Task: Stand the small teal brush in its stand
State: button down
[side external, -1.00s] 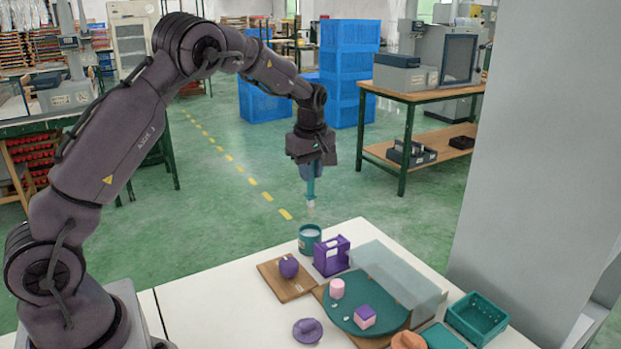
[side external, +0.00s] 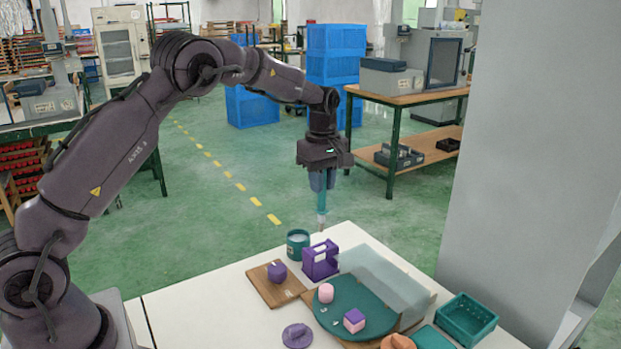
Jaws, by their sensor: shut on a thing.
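My gripper (side external: 321,180) points straight down, shut on the small teal brush (side external: 322,203). The brush hangs upright, its pale end lowest, with its top hidden between the fingers. In the picture, its lower end is just above a purple frame-like holder (side external: 320,262), which looks like the stand. It appears apart from the holder, but the exact height and depth are hard to judge from this one view. The holder stands on the white table (side external: 215,305) and appears empty.
A teal pot (side external: 298,243) stands close left of the holder. A wooden board (side external: 266,293) with a purple lump is in front. A round teal tray (side external: 340,325) bears pink pieces beside a translucent panel (side external: 385,282). A teal crate (side external: 467,318) is at right.

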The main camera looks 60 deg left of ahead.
aim_at(321, 210)
jog(key=shift+f, duration=4.7)
jog(key=c, duration=0.5)
grip_release()
jog(key=shift+r, duration=3)
jog(key=shift+r, duration=0.15)
